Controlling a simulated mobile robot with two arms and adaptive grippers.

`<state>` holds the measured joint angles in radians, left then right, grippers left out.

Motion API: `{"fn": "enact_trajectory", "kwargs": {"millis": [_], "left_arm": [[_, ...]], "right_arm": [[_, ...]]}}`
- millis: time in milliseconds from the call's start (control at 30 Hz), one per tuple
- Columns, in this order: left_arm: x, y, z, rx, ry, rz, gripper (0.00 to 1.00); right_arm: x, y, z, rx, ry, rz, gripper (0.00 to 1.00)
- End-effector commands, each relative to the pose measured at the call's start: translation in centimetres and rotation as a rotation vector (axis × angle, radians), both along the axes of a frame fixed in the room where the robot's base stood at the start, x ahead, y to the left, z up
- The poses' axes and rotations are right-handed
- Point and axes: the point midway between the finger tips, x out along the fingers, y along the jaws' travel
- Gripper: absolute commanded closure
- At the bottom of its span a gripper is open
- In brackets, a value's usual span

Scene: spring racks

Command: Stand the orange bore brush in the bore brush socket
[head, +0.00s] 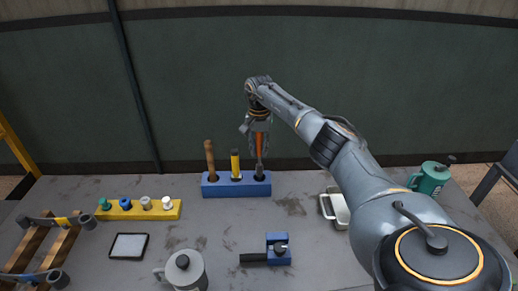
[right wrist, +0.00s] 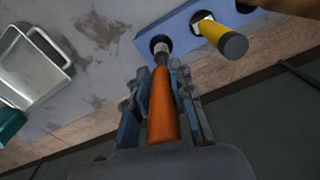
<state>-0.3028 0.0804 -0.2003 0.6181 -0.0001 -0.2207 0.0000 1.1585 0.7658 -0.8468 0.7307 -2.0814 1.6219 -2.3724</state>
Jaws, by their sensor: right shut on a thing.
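The orange bore brush (head: 259,146) is upright in my right gripper (head: 257,132), which is shut on its orange handle. In the right wrist view the orange handle (right wrist: 162,105) lies between the fingers of the right gripper (right wrist: 160,100). Its dark lower end is at the right-hand hole of the blue rack (head: 222,189); how deep it sits I cannot tell. The rack (right wrist: 180,30) also shows in the right wrist view. A yellow-handled tool (head: 235,164) stands in the middle hole and a brown-handled tool (head: 210,158) in the left one. My left gripper is not in view.
A yellow rack (head: 155,213) with several small pieces is at left. A metal tray (head: 338,210) and a green canister (head: 430,178) are at right. A grey mug (head: 184,270), a blue block (head: 278,250) and a white-faced pad (head: 128,246) are in front.

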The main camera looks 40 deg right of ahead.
Motion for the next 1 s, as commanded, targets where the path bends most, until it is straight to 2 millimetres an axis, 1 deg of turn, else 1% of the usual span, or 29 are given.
{"fn": "enact_trajectory", "kwargs": {"millis": [33,467,1000], "left_arm": [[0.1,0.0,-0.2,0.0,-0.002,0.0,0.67],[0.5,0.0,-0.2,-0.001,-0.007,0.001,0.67],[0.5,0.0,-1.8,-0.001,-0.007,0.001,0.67]], "right_arm": [[0.0,0.0,-0.1,-0.002,-0.001,0.0,1.0],[0.0,0.0,-0.2,0.0,0.0,0.0,1.0],[0.0,0.0,-2.2,0.001,-0.001,-0.001,1.0]]}}
